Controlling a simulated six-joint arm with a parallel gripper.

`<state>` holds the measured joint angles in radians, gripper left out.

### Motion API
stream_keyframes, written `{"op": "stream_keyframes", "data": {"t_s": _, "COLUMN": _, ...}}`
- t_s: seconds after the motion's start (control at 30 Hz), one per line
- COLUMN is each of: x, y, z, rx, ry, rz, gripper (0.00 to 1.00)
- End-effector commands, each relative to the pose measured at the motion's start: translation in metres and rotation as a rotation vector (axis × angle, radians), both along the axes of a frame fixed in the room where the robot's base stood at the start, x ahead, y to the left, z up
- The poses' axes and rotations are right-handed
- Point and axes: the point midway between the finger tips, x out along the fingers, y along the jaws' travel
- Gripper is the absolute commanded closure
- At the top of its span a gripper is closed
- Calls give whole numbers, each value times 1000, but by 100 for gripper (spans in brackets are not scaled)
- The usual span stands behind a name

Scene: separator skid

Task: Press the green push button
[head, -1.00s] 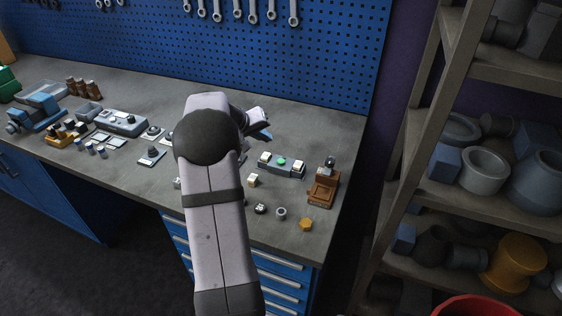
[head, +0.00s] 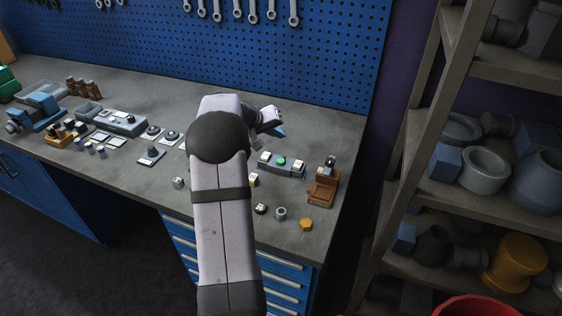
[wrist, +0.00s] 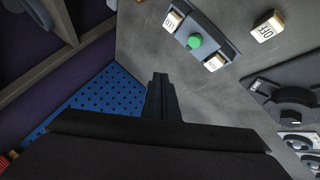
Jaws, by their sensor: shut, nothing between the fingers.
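The green push button (head: 281,161) is a small round cap in the middle of a grey-blue control box (head: 268,169) on the bench, with a pale switch on either side of it. In the wrist view the green button (wrist: 195,41) is at the top, right of centre. My gripper (head: 275,129) is behind and slightly left of the box in the head view, above the bench. In the wrist view my gripper's fingers (wrist: 160,78) are together and empty. They point at bare bench, left of and below the button, and do not touch it.
A brown device (head: 323,188) stands right of the box. A small cream block (head: 254,181), a grey ring (head: 281,213) and a yellow piece (head: 306,224) lie in front. The blue pegboard (head: 250,60) rises behind the bench. A shelf rack (head: 470,190) stands at the right.

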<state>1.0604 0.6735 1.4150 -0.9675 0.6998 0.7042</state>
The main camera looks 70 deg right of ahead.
Motion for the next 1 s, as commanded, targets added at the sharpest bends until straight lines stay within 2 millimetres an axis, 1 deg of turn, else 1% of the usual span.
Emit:
{"op": "stream_keyframes", "data": {"t_s": 0.03, "x": 0, "y": 0, "z": -6, "rx": 1, "ry": 2, "rz": 1, "gripper": 100}}
{"op": "stream_keyframes", "data": {"t_s": 0.17, "x": 0, "y": 0, "z": -19, "rx": 2, "ry": 0, "rz": 0, "gripper": 100}}
{"op": "stream_keyframes", "data": {"t_s": 0.53, "x": 0, "y": 0, "z": -65, "rx": 2, "ry": 0, "rz": 1, "gripper": 100}}
{"op": "stream_keyframes", "data": {"t_s": 0.6, "x": 0, "y": 0, "z": -71, "rx": 1, "ry": -1, "rz": 1, "gripper": 100}}
{"op": "stream_keyframes", "data": {"t_s": 0.8, "x": 0, "y": 0, "z": -80, "rx": 0, "ry": 0, "rz": 0, "gripper": 100}}
{"op": "stream_keyframes", "data": {"t_s": 1.0, "x": 0, "y": 0, "z": -81, "rx": 0, "ry": 0, "rz": 0, "gripper": 100}}
